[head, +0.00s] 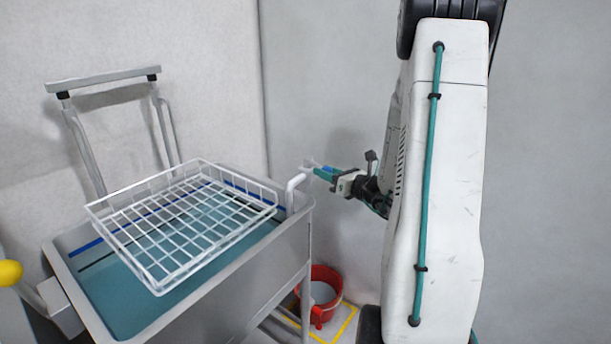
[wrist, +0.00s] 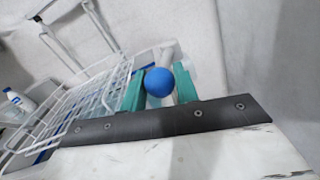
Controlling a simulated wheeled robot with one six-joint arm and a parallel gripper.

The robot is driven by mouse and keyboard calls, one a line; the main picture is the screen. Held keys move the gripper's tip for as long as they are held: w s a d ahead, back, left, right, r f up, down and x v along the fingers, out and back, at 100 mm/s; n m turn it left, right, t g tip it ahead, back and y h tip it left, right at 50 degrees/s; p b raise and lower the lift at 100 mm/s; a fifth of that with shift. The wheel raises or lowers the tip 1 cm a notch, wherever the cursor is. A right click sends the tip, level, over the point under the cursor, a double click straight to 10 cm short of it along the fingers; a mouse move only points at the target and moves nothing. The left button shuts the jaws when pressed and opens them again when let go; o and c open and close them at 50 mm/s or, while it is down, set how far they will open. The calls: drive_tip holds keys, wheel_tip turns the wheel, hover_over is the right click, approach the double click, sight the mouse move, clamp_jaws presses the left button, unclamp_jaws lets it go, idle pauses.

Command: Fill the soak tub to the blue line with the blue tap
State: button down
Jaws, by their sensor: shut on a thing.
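The soak tub (head: 205,293) is a grey tub on legs with teal water (head: 120,292) in it. A blue line (head: 86,246) runs along its inner wall, with a dark line below it. The water surface at the far wall looks lower than the blue line. A white spout (head: 297,182) bends over the tub's right end; I cannot tell whether water runs from it. My gripper (head: 325,174) is beside the spout, its teal fingers shut on the round blue tap (head: 328,168). In the wrist view the blue tap (wrist: 159,82) sits between both fingers.
A white wire basket (head: 160,285) hangs over the tub, with a grey frame (head: 105,78) behind it. A red bucket (head: 322,300) stands on the floor inside yellow marking. A yellow ball (head: 10,273) is at the left edge. A white bottle (wrist: 18,99) shows in the wrist view.

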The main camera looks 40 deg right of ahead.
idle(0.3)
drive_tip(key=c, duration=1.1)
unclamp_jaws()
drive_tip(key=s, duration=0.8)
drive_tip(key=shift+d, duration=0.3)
